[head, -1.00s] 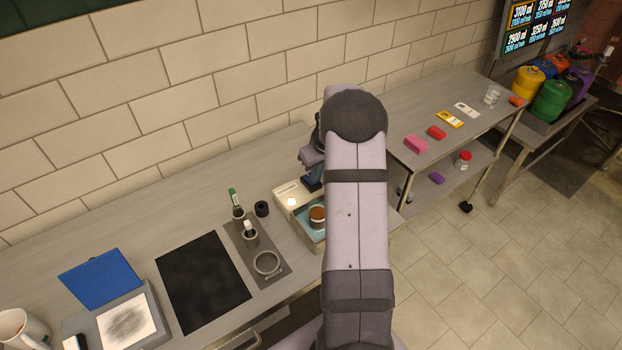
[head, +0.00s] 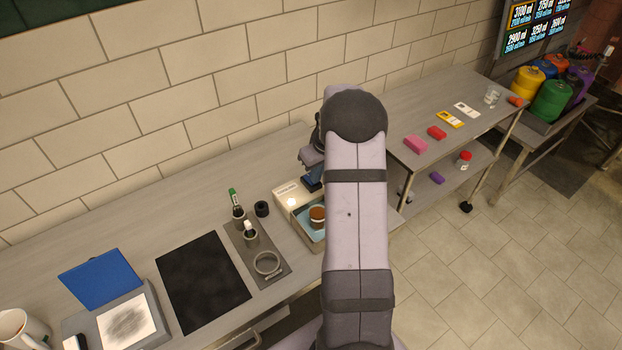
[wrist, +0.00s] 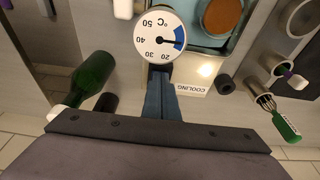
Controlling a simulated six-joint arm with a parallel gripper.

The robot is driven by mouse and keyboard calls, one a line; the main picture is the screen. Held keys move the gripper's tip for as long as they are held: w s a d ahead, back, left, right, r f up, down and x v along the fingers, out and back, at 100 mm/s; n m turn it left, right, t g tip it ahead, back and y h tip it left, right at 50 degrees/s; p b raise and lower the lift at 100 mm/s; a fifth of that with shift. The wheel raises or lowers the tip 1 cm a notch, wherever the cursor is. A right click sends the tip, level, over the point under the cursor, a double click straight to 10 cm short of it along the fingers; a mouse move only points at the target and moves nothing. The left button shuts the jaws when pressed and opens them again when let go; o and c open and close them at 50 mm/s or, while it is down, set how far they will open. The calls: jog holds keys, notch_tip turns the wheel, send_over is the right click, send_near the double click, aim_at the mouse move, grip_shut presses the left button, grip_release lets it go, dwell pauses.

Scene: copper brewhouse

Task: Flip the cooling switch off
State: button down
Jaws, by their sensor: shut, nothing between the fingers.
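The cooling unit is a pale box (head: 284,191) with a glowing light on top and a teal-lined basin at its front, on the workbench. In the wrist view its panel (wrist: 196,80) carries a COOLING label. I cannot make out the switch; my fingers and the round dial cover part of the panel. My gripper (head: 313,184) is over the back right of the box, partly behind my arm. In the wrist view my gripper (wrist: 160,74) has its blue fingers together and empty, tips close to the panel just below the dial. I cannot tell whether they touch.
A round °C dial (wrist: 160,35) stands beside my fingertips. A copper-coloured round vessel (head: 317,214) sits in the basin. A black cylinder (head: 262,208) and holders with a green-handled tool (head: 233,198) stand left of the box. A green bottle (wrist: 93,80) is close to my gripper.

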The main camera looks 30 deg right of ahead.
jog(key=shift+f+b, duration=0.3)
jog(key=shift+f, duration=0.1)
dwell(0.7)
jog(key=shift+r, duration=0.1)
jog(key=p+v, duration=0.2)
jog(key=v, duration=0.1)
jog(key=w+p+v, duration=0.1)
jog(key=p+v, duration=0.1)
jog(key=shift+w+r, duration=0.1)
jog(key=shift+r, duration=0.4)
jog(key=b+v, duration=0.3)
jog(key=v, duration=0.4)
jog(key=shift+r, duration=0.2)
